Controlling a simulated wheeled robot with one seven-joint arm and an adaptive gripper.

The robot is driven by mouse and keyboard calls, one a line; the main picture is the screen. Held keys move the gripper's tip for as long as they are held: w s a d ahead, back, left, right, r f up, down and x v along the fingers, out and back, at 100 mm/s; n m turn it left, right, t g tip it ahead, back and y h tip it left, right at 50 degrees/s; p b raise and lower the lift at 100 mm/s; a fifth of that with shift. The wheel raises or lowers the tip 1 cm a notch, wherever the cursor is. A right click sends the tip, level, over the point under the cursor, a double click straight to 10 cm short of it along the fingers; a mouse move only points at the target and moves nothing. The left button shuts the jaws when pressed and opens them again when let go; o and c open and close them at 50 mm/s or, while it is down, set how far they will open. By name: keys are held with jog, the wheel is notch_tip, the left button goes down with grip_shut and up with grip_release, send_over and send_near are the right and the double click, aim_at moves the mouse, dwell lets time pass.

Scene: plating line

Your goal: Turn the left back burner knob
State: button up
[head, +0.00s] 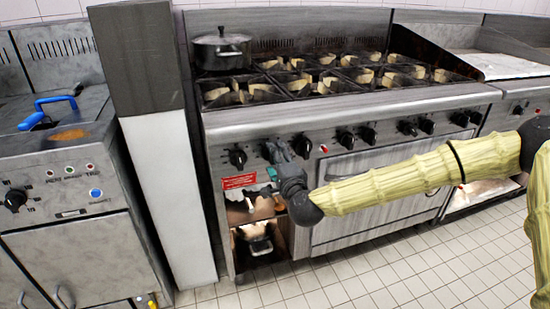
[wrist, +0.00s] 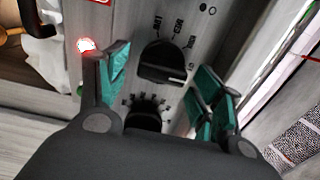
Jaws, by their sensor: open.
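The stove (head: 330,110) has a row of black knobs along its front panel. The leftmost knob (head: 237,157) is clear of my gripper. My gripper (head: 279,150) is at the left part of the panel, in front of the second knob, which it partly hides. In the wrist view, my gripper (wrist: 162,62) is open, with teal finger pads on either side of a black knob (wrist: 160,66). The pads look apart from that knob. A second dial (wrist: 145,108) lies nearer the palm, partly hidden. I cannot tell which knob serves the left back burner.
A lidded pot (head: 221,50) stands on the back left burner. A lit red lamp (wrist: 86,45) is beside the left finger. Below the panel is an open compartment (head: 258,243). A fryer (head: 60,150) stands left, past a pillar (head: 165,190).

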jog(key=v, duration=1)
jog(key=shift+s, duration=0.35)
jog(key=shift+d, duration=0.1)
jog(key=s+a+f+n+g, duration=0.1)
jog(key=s+f+n+g, duration=0.2)
jog(key=s+f, duration=0.5)
jog(key=s+f+n+g, duration=0.2)
jog(key=s+f+g, duration=0.15)
jog(key=f, duration=0.85)
jog(key=s+a+f+n+g, duration=0.1)
jog(key=s+f+n+g, duration=0.2)
jog(key=s+f, duration=0.45)
jog(key=s+d+f+n+g+h, duration=0.2)
jog(key=s+d+f+n+g, duration=0.15)
jog(key=s+d+f, duration=0.7)
jog(key=s+d+f+n+g+h, duration=0.35)
jog(key=s+d+f, duration=0.25)
jog(key=s+d, duration=0.45)
notch_tip(320, 180, up, 23)
jog(key=p, duration=2.2)
jog(key=shift+s+a+f+m+g, duration=0.2)
jog(key=shift+s+a+m+g, duration=0.05)
jog(key=shift+s+m+g, duration=0.15)
